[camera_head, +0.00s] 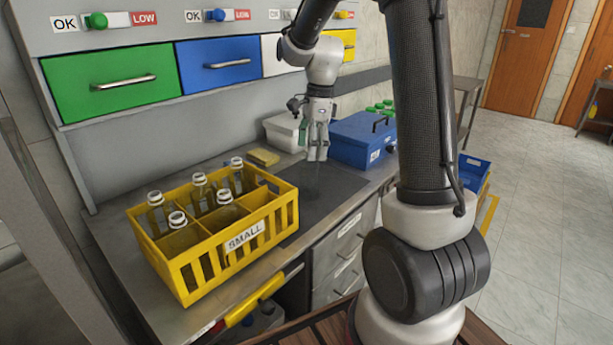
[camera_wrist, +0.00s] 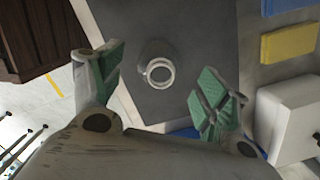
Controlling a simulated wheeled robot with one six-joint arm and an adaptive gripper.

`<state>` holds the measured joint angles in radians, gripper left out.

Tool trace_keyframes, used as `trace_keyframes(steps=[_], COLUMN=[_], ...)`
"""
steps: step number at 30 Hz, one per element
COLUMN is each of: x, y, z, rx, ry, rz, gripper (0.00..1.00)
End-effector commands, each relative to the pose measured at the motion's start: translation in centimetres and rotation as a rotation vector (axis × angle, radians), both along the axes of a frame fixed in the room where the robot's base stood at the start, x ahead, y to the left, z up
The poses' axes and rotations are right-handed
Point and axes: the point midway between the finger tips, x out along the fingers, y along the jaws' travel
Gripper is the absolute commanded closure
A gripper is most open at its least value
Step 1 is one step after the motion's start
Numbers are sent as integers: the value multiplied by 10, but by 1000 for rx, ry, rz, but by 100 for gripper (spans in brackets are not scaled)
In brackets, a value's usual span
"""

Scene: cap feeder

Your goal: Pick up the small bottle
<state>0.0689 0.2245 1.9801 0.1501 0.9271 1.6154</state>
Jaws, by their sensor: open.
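My gripper (camera_head: 317,152) points down over the dark mat (camera_head: 325,192) on the bench, right of the yellow crate. Its green-padded fingers are open, and no thing is held. In the wrist view a small clear bottle (camera_wrist: 158,72) stands on the mat, seen from above with its round open mouth up. It lies between the open fingertips (camera_wrist: 163,82) in that picture, with room on both sides; how far below the fingers it is, I cannot tell. In the head view this bottle is hard to make out below the gripper.
A yellow crate (camera_head: 188,270) labelled SMALL holds several clear bottles at the left. A blue box (camera_head: 352,140) and a white box (camera_head: 281,133) stand behind the mat. A yellow block (camera_head: 263,157) lies near the crate. Coloured drawers (camera_head: 110,84) line the wall above.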

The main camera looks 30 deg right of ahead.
Motion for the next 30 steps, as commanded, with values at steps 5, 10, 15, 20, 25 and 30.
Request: trace_keyframes(steps=[5,10,15,20,25,30], x=[1,2,2,2,2,2], y=[9,11,11,11,11,11], z=[-28,-46,-48,-48,-48,-47], rx=[0,0,0,0,0,0], ry=[4,1,-1,-1,-1,-1], rz=[3,2,3,3,3,3], gripper=[24,24,24,39,62,62])
